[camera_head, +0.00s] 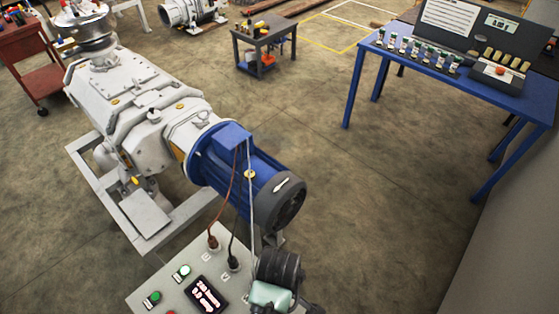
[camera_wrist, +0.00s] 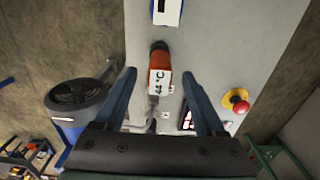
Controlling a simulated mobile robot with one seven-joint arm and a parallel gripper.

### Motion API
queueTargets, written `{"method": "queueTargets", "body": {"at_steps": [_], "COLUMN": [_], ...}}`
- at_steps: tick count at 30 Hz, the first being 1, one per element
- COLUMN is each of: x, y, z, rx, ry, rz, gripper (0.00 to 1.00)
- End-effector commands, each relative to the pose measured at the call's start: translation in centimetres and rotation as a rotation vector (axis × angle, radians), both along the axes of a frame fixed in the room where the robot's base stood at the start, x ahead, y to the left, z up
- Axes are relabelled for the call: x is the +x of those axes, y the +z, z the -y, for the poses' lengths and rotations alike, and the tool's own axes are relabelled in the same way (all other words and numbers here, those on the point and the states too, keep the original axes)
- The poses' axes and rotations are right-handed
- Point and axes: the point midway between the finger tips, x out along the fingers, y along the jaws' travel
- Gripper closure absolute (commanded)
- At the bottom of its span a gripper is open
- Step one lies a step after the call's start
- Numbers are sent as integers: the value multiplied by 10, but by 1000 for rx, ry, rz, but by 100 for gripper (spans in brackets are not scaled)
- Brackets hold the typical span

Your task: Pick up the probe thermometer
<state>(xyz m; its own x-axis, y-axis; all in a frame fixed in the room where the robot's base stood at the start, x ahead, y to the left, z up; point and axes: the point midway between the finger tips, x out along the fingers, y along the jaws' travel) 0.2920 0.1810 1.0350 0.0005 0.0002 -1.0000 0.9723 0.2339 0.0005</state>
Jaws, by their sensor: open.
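The probe thermometer (camera_wrist: 160,70) shows in the wrist view. It has an orange-red and dark body and a white face with a °C reading. It lies in front of the grey control panel, between the fingers of my gripper (camera_wrist: 158,76) in the picture. My gripper is open, with a blue finger on each side and a visible gap to the thermometer. Whether the fingertips are level with it in depth I cannot tell. In the head view, my dark wrist is at the bottom centre over the panel, and I cannot make out the thermometer there.
The control panel (camera_head: 170,276) has buttons, plugged leads and a lit display. A red emergency button (camera_wrist: 238,101) sticks out right of my gripper. The white pump with its blue motor (camera_head: 262,180) stands behind the panel. A blue table (camera_head: 465,83) stands back right; floor between is clear.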

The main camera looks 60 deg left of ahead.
Motion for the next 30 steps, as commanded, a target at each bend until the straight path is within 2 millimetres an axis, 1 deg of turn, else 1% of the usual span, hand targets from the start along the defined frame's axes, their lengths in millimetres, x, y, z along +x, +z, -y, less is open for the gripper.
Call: {"method": "queueTargets", "body": {"at_steps": [6, 9, 12, 18, 23, 24, 26, 30], "x": [0, 0, 0, 0, 0, 0, 0, 0], "y": [-27, -35, -39, -39, -39, -39, -39, -39], "z": [2, 2, 2, 2, 2, 2, 2, 2], "rx": [-3, -1, -1, 0, 0, 0, 0, 0], "ry": [1, 0, 0, 0, 0, 0, 0, 0], "rz": [-2, -1, -1, 0, 0, 0, 0, 0], "gripper": [28, 28, 28, 28, 56, 64, 74, 100]}}
